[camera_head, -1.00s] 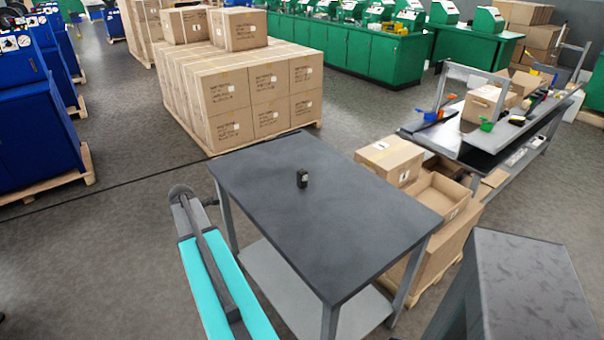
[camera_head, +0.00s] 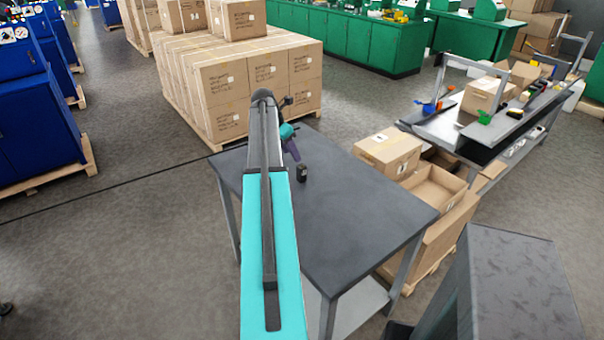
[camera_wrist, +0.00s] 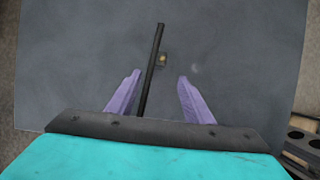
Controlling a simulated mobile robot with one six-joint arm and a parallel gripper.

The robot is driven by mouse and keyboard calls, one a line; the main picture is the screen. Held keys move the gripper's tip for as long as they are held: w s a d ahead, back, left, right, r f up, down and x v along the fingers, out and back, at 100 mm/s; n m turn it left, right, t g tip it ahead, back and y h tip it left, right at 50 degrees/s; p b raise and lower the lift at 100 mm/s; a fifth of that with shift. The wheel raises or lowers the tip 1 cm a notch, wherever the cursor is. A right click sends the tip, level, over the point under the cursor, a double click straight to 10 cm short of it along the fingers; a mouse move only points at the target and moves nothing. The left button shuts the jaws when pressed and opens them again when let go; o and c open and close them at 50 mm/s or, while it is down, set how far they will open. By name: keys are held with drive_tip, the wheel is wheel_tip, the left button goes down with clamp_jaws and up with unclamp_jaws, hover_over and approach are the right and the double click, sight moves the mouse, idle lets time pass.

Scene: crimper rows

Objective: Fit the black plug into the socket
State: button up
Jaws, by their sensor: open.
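A small black block (camera_head: 302,174), which looks like the black plug, stands on the dark table. In the wrist view, a small dark piece with a yellow spot (camera_wrist: 162,59) lies beyond my fingertips, probably the same block. A thin black bar (camera_wrist: 152,70) runs beside it and back between my fingers; I cannot tell what it is. My gripper (camera_head: 292,150) is over the table, up and left of the block. Its purple fingers (camera_wrist: 158,76) are apart, with nothing clearly held. I cannot make out a socket.
The dark tabletop (camera_head: 360,215) is otherwise clear. Stacked cartons (camera_head: 225,100) stand on a pallet behind it. Open cardboard boxes (camera_head: 435,190) adjoin its right side. A grey workbench (camera_head: 450,130) with bins stands farther right.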

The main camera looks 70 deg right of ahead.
sight(302, 172)
idle(0.3)
drive_tip(key=shift+p+x, duration=1.05)
drive_tip(key=shift+x, duration=3.3)
drive_tip(key=shift+d+p+x, duration=0.15)
drive_tip(key=shift+p+x, duration=0.4)
drive_tip(key=shift+x, duration=0.25)
drive_tip(key=shift+d+p+x, duration=0.15)
drive_tip(key=shift+p+x, duration=0.35)
drive_tip(key=shift+x, duration=1.2)
clamp_jaws()
